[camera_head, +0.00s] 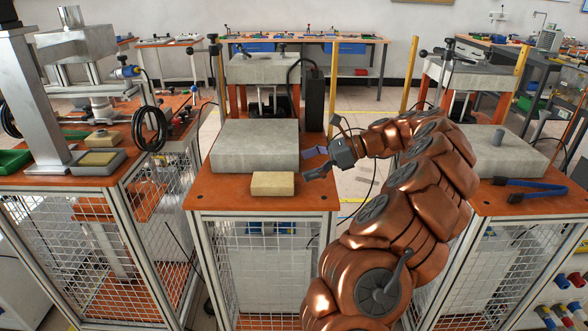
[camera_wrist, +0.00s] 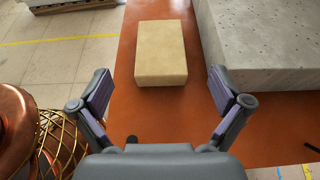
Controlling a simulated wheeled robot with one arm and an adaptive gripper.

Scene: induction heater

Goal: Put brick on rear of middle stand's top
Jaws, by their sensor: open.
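The beige brick (camera_head: 272,184) lies flat on the orange top (camera_head: 210,192) of the middle stand, near its front edge and in front of a grey concrete slab. My gripper (camera_head: 312,164) is open and empty at the right edge of that top, just right of the brick. In the wrist view the brick (camera_wrist: 160,50) lies ahead, roughly centred between the spread fingers of my gripper (camera_wrist: 160,88) and apart from them. Nothing hides the brick in either view.
The grey concrete slab (camera_head: 255,145) covers much of the middle stand's top. Behind it stand a raised concrete block (camera_head: 263,68) and a dark box (camera_head: 313,100). A right stand carries another slab (camera_head: 490,155) and blue-handled tongs (camera_head: 530,187). A left stand holds a metal press (camera_head: 35,95).

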